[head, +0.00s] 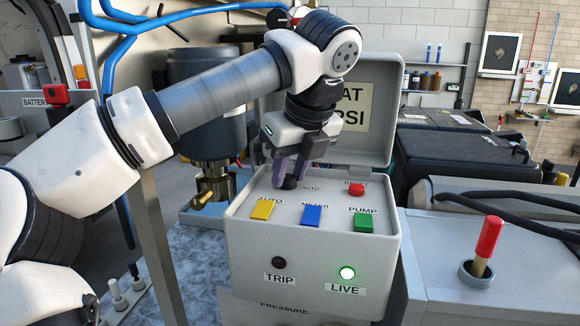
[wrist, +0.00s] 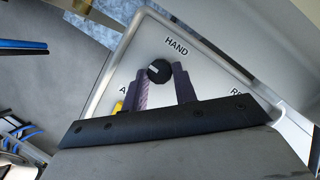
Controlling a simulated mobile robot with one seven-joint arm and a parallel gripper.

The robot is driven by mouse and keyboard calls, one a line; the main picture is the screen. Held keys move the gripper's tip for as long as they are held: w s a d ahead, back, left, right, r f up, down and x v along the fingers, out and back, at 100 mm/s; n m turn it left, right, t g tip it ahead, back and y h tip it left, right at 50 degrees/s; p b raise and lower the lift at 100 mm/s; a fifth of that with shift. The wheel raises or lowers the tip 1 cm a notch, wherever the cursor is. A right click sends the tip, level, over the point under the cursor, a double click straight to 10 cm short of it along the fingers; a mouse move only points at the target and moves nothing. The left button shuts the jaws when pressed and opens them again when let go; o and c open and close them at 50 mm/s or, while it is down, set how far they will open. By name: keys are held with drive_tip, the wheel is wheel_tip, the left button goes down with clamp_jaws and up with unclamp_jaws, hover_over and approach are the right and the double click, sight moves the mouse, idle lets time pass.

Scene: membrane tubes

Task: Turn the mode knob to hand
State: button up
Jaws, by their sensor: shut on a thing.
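The mode knob (head: 289,183) is a small black knob on the sloped top of the grey control box (head: 245,240). In the wrist view the knob (wrist: 158,70) shows a short pale mark on its face, and the word HAND is printed on the panel to its upper right. I cannot tell for sure where the mark points. My gripper (head: 288,172) points down at the knob from above. Its two purple fingers are shut on it, one on each side in the wrist view (wrist: 163,78). In the head view the fingers partly hide the knob and the panel behind it.
A yellow button (head: 262,210), blue button (head: 311,215) and green button (head: 364,222) sit in front of the knob. A red button (head: 356,189) is to its right. The green LIVE lamp (head: 347,273) is lit; the TRIP lamp (head: 278,262) is dark. The raised lid (head: 375,110) stands behind.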

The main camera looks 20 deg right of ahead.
idle(0.4)
drive_tip(key=o, duration=1)
drive_tip(key=shift+c, duration=0.2)
